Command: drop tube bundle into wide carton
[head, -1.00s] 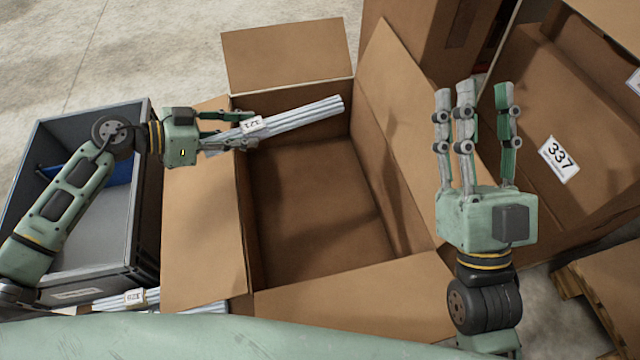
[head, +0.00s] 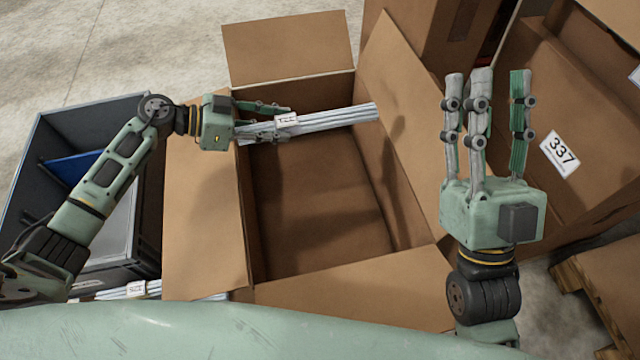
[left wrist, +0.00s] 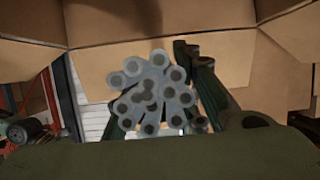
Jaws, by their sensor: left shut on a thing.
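The tube bundle (head: 335,118) is a sheaf of pale grey tubes with a white label band. My left gripper (head: 275,122) is shut on its left end and holds it roughly level over the open wide carton (head: 315,205). In the left wrist view the tube ends (left wrist: 150,95) show between the fingers. The carton is brown with its flaps spread outward, and the part of its floor that shows is bare.
A grey crate (head: 40,150) with a blue thing (head: 75,165) inside stands left of the carton. Another tube bundle (head: 135,290) lies at the lower left. A carton labelled 337 (head: 600,130) stands at the right, near a wooden pallet (head: 585,305).

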